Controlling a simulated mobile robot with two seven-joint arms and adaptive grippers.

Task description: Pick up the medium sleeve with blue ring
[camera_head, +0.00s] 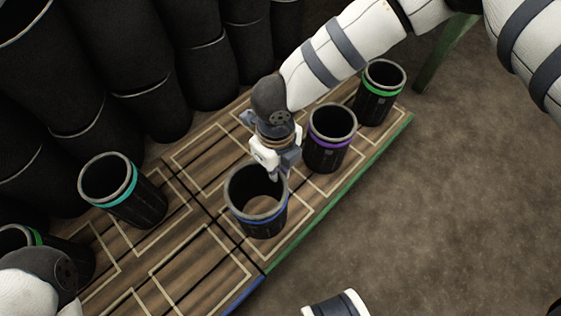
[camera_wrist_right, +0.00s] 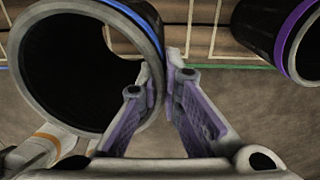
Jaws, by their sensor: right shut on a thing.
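The sleeve with the blue ring (camera_head: 258,200) is a black open-topped cylinder standing on the wooden platform in the head view. It fills the left of the right wrist view (camera_wrist_right: 88,8), its open mouth showing. My right gripper (camera_head: 272,172) reaches it from above at its far rim. In the right wrist view the right gripper (camera_wrist_right: 165,90) has one finger on each side of the sleeve's wall, shut on it. At the lower left of the head view part of my left arm shows; its gripper is out of sight.
A purple-ringed sleeve (camera_head: 330,138) stands close by on the right, with a green-ringed sleeve (camera_head: 379,92) beyond it. A teal-ringed sleeve (camera_head: 122,190) stands to the left. Large black cylinders (camera_head: 140,90) line the back. The brown floor (camera_head: 430,220) at right is clear.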

